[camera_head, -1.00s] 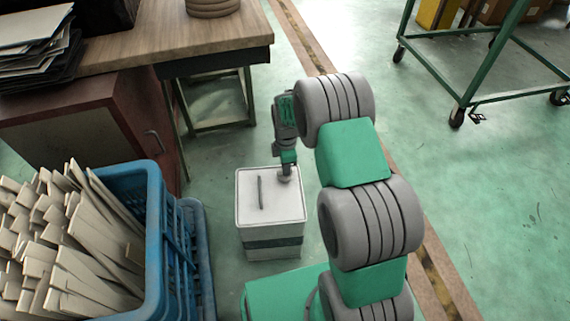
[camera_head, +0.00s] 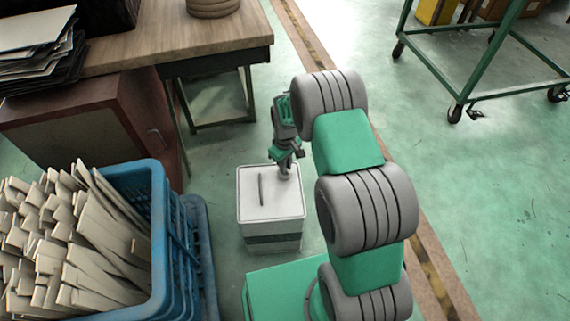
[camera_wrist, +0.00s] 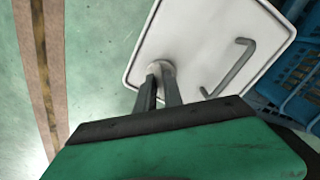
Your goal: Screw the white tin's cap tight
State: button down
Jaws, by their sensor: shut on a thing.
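The white tin (camera_head: 270,205) stands upright on the green floor, with a dark band around its lower part and a grey bar handle (camera_head: 261,188) on its top. Its small round grey cap (camera_wrist: 160,68) sits near one corner of the top, and it also shows in the head view (camera_head: 285,176). My gripper (camera_head: 286,166) points down over the cap. In the wrist view its two fingers (camera_wrist: 160,82) are shut on the cap, one on either side. The fingertips hide part of the cap, and I cannot see its thread.
A blue crate (camera_head: 160,235) full of pale wooden strips stands left of the tin. A wooden-topped bench (camera_head: 170,45) with a brown cabinet (camera_head: 95,125) is behind it. A green trolley (camera_head: 480,95) stands far right. Open floor lies between.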

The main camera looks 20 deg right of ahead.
jog(key=m, duration=0.4)
jog(key=shift+s+a+m+p, duration=0.15)
jog(key=shift+m+p, duration=0.15)
jog(key=shift+a+m, duration=0.1)
jog(key=shift+m, duration=1.5)
jog(key=shift+f, duration=0.1)
jog(key=c, duration=1.5)
grip_release()
jog(key=shift+o, duration=0.2)
notch_tip(320, 180, up, 8)
jog(key=shift+p, duration=1.25)
